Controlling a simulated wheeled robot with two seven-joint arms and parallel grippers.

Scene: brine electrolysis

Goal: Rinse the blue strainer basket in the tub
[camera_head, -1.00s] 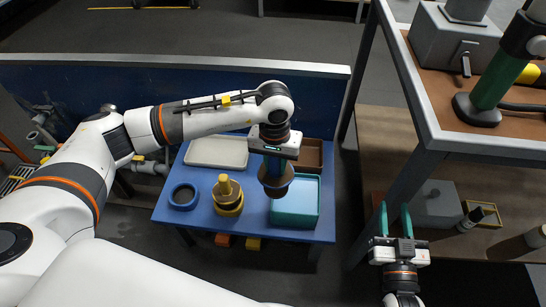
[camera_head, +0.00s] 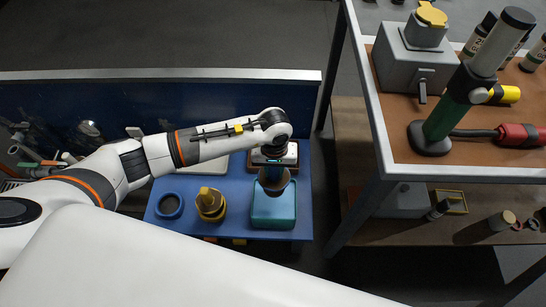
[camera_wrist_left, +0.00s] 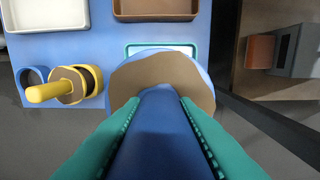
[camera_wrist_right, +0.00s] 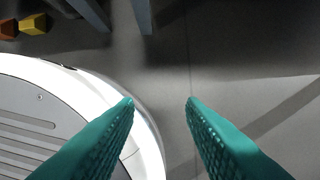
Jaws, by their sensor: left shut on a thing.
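My left gripper (camera_head: 272,163) is shut on the blue handle (camera_wrist_left: 158,130) of the strainer basket, between its green fingers. The basket's round brownish face with a blue rim (camera_wrist_left: 200,72) shows beyond the fingers in the left wrist view. In the head view the basket (camera_head: 274,186) hangs over the back part of the teal tub (camera_head: 274,212). I cannot tell whether it is above the rim or inside. In the left wrist view the basket hides most of the tub (camera_wrist_left: 133,48). My right gripper (camera_wrist_right: 160,103) is open and empty over the floor, outside the head view.
The blue table (camera_head: 237,190) also holds a blue ring (camera_head: 170,205), a yellow-handled piece (camera_head: 210,203), a pale tray (camera_wrist_left: 48,12) and a brown tray (camera_wrist_left: 155,8). A workbench (camera_head: 385,135) with a grey box and green stand is at right.

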